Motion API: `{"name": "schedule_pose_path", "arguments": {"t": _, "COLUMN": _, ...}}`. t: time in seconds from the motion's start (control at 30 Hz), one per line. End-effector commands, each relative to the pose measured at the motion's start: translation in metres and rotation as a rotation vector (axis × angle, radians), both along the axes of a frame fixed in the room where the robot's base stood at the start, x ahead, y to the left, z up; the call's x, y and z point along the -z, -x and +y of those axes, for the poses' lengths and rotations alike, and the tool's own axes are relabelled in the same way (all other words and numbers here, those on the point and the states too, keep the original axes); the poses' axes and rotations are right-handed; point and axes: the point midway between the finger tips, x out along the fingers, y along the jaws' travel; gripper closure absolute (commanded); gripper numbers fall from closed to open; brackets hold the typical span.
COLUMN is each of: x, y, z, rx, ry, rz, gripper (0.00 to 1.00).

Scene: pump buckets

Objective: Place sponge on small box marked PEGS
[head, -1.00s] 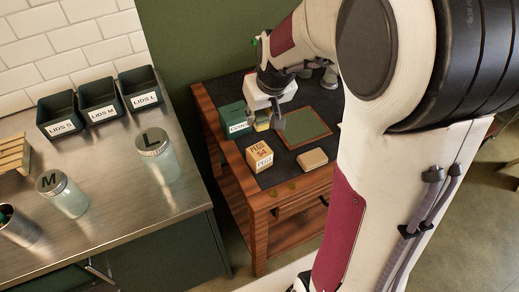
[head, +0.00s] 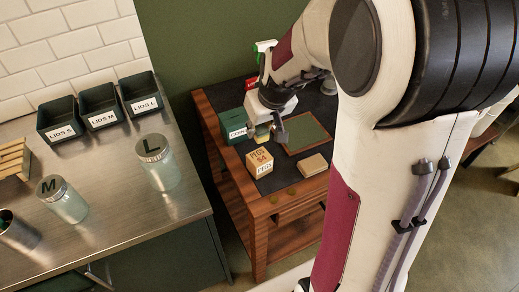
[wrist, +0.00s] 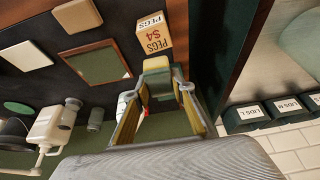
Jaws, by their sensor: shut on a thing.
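The small PEGS box (head: 259,163) is a tan cube marked PEGS $4, standing on the dark top of the wooden cart. It also shows in the wrist view (wrist: 154,38). My gripper (head: 270,132) is shut on the sponge (head: 262,134), a small yellow and green block. In the wrist view the sponge (wrist: 157,66) sits at the tips of my gripper (wrist: 158,90), with the PEGS box just past it. In the head view the sponge is just behind the box's top edge. I cannot tell whether they touch.
A green CONES-like labelled box (head: 234,126) stands close left of my gripper. A green framed board (head: 307,133) and a tan block (head: 313,165) lie to the right. A spray bottle (head: 264,47) is behind my arm. The steel counter (head: 110,205) with jars is at left.

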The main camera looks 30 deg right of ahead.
Motion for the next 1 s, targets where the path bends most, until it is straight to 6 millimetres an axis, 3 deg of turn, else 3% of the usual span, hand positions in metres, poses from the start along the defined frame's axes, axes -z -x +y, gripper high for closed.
{"name": "schedule_pose_path", "arguments": {"t": 0.2, "x": 0.031, "y": 0.001, "z": 0.000, "rx": 0.001, "ry": -0.001, "rz": 0.004, "gripper": 0.87}}
{"name": "schedule_pose_path", "arguments": {"t": 0.33, "x": 0.042, "y": 0.001, "z": 0.000, "rx": 0.001, "ry": -0.001, "rz": 0.002, "gripper": 0.87}}
{"name": "schedule_pose_path", "arguments": {"t": 0.8, "x": 0.047, "y": 0.000, "z": 0.000, "rx": 0.001, "ry": -0.001, "rz": 0.000, "gripper": 0.87}}
{"name": "schedule_pose_path", "arguments": {"t": 1.0, "x": 0.060, "y": 0.001, "z": 0.000, "rx": 0.002, "ry": -0.001, "rz": 0.004, "gripper": 0.87}}
